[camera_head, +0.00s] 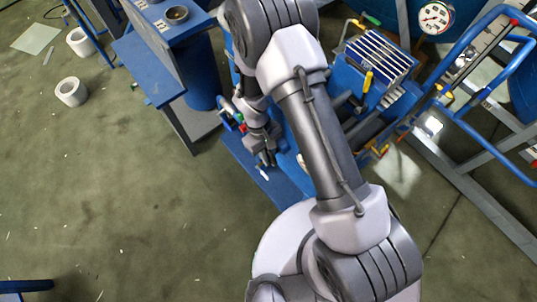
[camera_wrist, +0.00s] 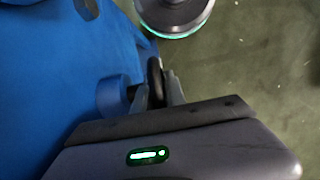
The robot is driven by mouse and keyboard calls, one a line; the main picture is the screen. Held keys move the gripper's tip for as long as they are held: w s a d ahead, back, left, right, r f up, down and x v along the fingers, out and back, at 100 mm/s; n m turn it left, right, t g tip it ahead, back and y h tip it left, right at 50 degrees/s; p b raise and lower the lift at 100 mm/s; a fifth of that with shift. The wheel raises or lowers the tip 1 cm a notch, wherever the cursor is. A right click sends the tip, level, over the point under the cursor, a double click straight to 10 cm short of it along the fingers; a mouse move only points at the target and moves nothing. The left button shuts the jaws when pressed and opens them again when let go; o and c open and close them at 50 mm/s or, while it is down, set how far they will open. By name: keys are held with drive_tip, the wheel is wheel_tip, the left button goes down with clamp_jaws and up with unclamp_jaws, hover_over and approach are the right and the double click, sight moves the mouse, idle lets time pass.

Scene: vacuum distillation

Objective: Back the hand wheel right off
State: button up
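In the wrist view, a dark, rounded hand wheel (camera_wrist: 155,78) shows nearly edge-on, beside a short blue cylindrical body (camera_wrist: 112,95). My gripper (camera_wrist: 157,90) has one finger on each side of the wheel. The fingers lie close against it and look shut on it; the contact itself is partly hidden. In the head view, my gripper (camera_head: 265,158) points down over the blue base plate, below the bent arm. The hand wheel cannot be made out there.
A blue bench (camera_head: 150,50) with a small dark bowl (camera_head: 176,14) stands left of the arm. Blue-framed equipment with a dial gauge (camera_head: 435,18) stands right. White rolls (camera_head: 71,91) lie on the floor at left. The lower-left floor is mostly clear.

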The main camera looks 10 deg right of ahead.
drive_tip(key=shift+o, duration=1.3)
drive_tip(key=p+v, duration=0.5)
drive_tip(key=v, duration=1.2)
drive_tip(key=shift+r+p, duration=0.2)
drive_tip(key=shift+p, duration=0.15)
